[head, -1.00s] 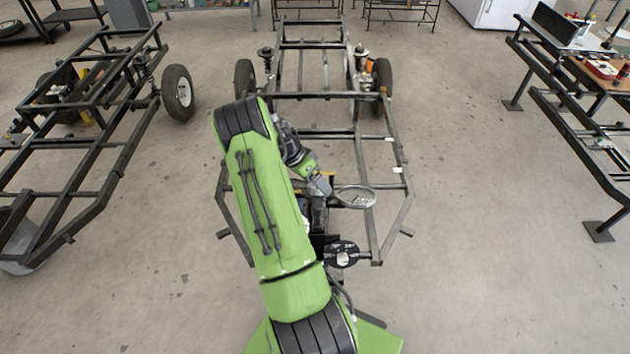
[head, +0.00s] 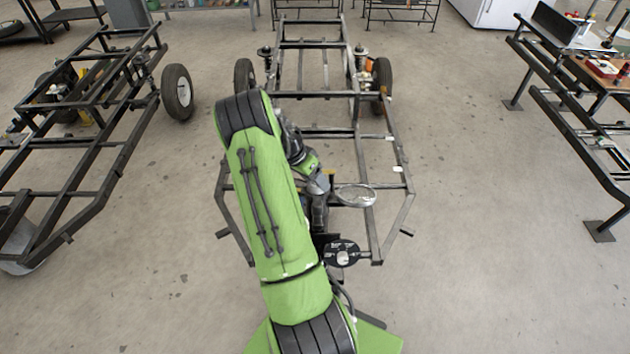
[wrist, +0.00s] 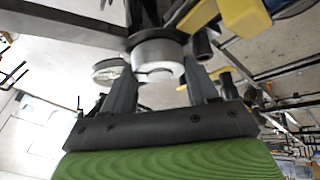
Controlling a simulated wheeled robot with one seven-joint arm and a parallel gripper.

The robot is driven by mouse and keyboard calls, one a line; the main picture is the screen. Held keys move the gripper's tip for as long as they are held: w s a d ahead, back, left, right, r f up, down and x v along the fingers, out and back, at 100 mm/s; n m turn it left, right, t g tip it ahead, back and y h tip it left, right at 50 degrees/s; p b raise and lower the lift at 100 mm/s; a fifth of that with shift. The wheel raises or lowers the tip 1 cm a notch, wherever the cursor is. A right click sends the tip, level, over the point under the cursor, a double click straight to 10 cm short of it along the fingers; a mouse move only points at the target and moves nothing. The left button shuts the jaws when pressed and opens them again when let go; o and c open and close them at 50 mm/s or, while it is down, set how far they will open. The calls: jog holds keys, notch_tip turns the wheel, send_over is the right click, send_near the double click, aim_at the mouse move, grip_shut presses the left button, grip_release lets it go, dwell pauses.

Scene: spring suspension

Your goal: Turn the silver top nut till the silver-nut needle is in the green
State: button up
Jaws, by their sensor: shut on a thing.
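The silver top nut (wrist: 158,52) is a pale ring-shaped cylinder near the top middle of the wrist view, under a dark shaft. My gripper (wrist: 163,80) is shut on it, with one dark finger on each side. In the head view my green arm hides the nut and the fingertips. A round, pale-faced disc with a rim (head: 355,195), perhaps a gauge, stands just right of my wrist. A similar round disc (wrist: 109,70) shows left of the nut in the wrist view. No needle or green zone can be made out.
A dark frame (head: 398,168) with wheels surrounds the work spot. A black plate with holes (head: 342,254) sits below the round disc. A yellow part (wrist: 243,18) is close right of the nut. Other frames stand left and right; the floor between is clear.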

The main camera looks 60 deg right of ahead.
aim_at(316, 194)
jog(key=n+t+b, duration=0.1)
jog(key=n, duration=0.1)
jog(key=n+t+b, duration=0.2)
jog(key=shift+s+n, duration=0.2)
jog(key=shift+n, duration=0.1)
jog(key=shift+n+t+b, duration=1.05)
jog(key=shift+n+t, duration=0.15)
jog(key=shift+n, duration=0.7)
jog(key=shift+r, duration=0.1)
jog(key=o, duration=1.1)
jog(key=shift+c, duration=0.2)
jog(key=p+v, duration=0.2)
jog(key=v, duration=1.3)
jog(key=shift+s+r, duration=0.15)
jog(key=shift+r, duration=0.2)
jog(key=shift+d, duration=0.2)
